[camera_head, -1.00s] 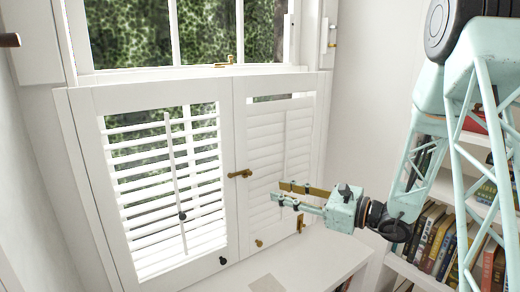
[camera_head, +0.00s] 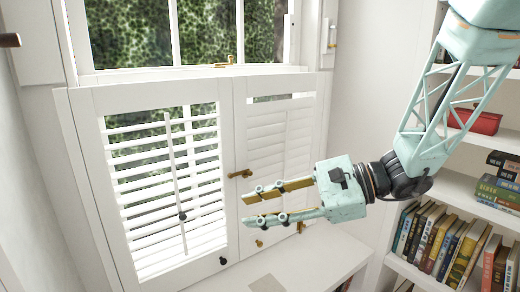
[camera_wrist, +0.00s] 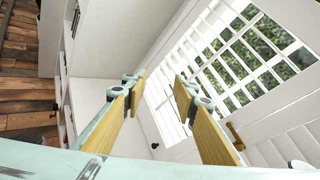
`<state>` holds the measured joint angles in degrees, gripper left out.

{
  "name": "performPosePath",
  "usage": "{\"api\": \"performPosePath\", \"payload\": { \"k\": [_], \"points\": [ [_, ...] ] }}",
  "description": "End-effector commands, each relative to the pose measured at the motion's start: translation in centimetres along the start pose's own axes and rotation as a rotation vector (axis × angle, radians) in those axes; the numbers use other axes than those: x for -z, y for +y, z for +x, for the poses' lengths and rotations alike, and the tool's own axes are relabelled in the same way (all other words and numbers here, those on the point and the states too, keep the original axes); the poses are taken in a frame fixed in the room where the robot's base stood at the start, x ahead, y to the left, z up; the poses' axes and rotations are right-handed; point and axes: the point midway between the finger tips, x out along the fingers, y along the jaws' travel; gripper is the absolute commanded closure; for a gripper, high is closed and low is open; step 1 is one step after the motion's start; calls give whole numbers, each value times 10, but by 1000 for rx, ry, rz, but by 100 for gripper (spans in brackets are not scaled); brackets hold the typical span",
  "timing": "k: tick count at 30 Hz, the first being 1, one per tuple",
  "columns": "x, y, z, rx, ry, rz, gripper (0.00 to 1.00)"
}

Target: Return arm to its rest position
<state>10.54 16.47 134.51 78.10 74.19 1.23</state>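My gripper (camera_head: 243,208) is at the end of my mint-green arm, in front of the right shutter panel (camera_head: 281,140) in the head view. Its two fingers point left and stand apart with nothing between them. In the wrist view the gripper (camera_wrist: 158,88) shows two wooden-faced fingers with a clear gap between them. My arm comes in from the upper right of the head view. I cannot tell the exact distance between the fingers and the shutter.
The left shutter panel (camera_head: 165,190) has tilted open slats; a brass latch (camera_head: 240,174) sits between the panels. A white ledge (camera_head: 300,262) lies below. A bookshelf (camera_head: 440,195) with several books and a red box (camera_head: 474,122) stands at right. Wooden floor (camera_wrist: 27,90) shows in the wrist view.

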Motion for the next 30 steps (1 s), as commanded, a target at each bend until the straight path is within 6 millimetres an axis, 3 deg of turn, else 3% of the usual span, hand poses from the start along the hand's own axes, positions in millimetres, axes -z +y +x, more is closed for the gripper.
{"api": "performPosePath", "payload": {
  "k": [13, 30],
  "points": [
    [-44, 74, -15, -205, 95, -203, 73],
    [-68, 158, -55, -445, 247, -471, 73]
  ]
}}
